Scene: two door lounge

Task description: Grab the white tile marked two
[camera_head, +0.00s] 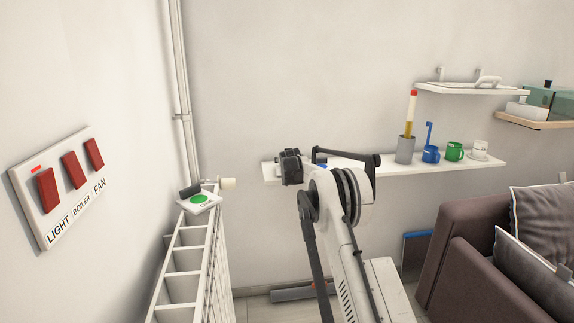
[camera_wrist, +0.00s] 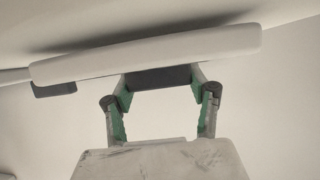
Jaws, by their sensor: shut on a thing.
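My gripper (camera_wrist: 160,88) shows in the wrist view with its two green-padded fingers apart. It is shut on a dark flat block (camera_wrist: 158,78) that spans the gap between the fingertips. A long white bar (camera_wrist: 150,53) lies just beyond the block; I cannot tell whether the two are joined. No marking of two is readable on anything in either view, so I cannot tell whether the held thing is the white tile. In the head view my arm stands before the long wall shelf (camera_head: 400,166) and covers its left part; the fingers cannot be made out there.
The shelf holds a grey cup (camera_head: 405,150), a blue mug (camera_head: 431,155), a green mug (camera_head: 454,151) and a white cup (camera_head: 480,148). A radiator (camera_head: 190,260) stands left, a sofa (camera_head: 480,270) right. A switch panel (camera_head: 66,185) is on the left wall.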

